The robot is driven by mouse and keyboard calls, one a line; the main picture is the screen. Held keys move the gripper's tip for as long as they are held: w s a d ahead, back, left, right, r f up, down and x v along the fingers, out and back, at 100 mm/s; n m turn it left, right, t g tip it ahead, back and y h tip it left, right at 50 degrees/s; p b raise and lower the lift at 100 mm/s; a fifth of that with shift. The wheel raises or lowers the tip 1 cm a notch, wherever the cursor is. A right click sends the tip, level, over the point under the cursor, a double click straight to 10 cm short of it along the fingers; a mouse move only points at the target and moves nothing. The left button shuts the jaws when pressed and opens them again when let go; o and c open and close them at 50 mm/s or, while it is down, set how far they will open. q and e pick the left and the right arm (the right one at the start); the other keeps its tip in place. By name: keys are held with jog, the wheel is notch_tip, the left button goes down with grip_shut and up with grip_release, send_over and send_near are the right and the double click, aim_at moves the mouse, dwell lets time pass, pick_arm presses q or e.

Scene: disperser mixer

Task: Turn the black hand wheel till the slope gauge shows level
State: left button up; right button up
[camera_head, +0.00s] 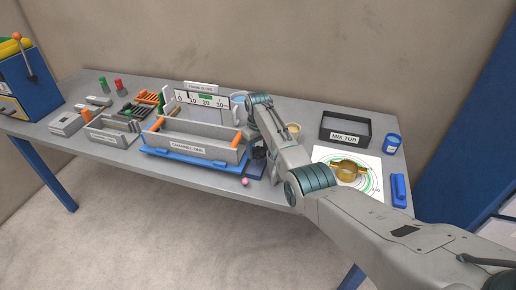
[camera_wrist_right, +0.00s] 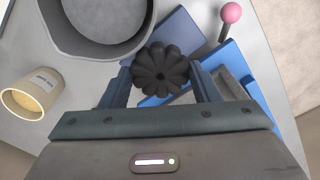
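The black hand wheel (camera_wrist_right: 160,76) is a lobed knob in the right wrist view. It sits between the fingertips of my right gripper (camera_wrist_right: 160,80), which appear to meet its rim on both sides. In the head view the wheel (camera_head: 259,152) is a small dark shape at the right end of the channel tank, partly behind my arm. The slope gauge (camera_head: 204,104) is a white panel behind the tank, with a scale and a green mark. Its reading is too small to tell. My left gripper is not in view.
The grey channel tank (camera_head: 190,146) with orange ends rests on a blue base (camera_head: 187,158). A pink ball knob (camera_head: 245,182) sticks out in front. A black mix tub (camera_head: 345,126), a blue jar (camera_head: 392,143) and a brass-coloured part (camera_head: 348,168) stand at right. A cup (camera_wrist_right: 32,96) stands near the wheel.

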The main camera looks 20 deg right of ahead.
jog(key=c, duration=0.5)
jog(key=shift+o, duration=0.2)
jog(key=shift+r+n, duration=0.1)
jog(key=shift+n, duration=0.2)
jog(key=n+p, duration=0.2)
jog(key=n, duration=0.1)
jog(key=shift+n, duration=0.4)
jog(key=n+p, duration=0.1)
jog(key=n, duration=0.3)
jog(key=shift+n, duration=0.3)
jog(key=n+p, duration=0.1)
jog(key=n, duration=0.3)
jog(key=shift+n, duration=0.3)
jog(key=shift+w, duration=0.1)
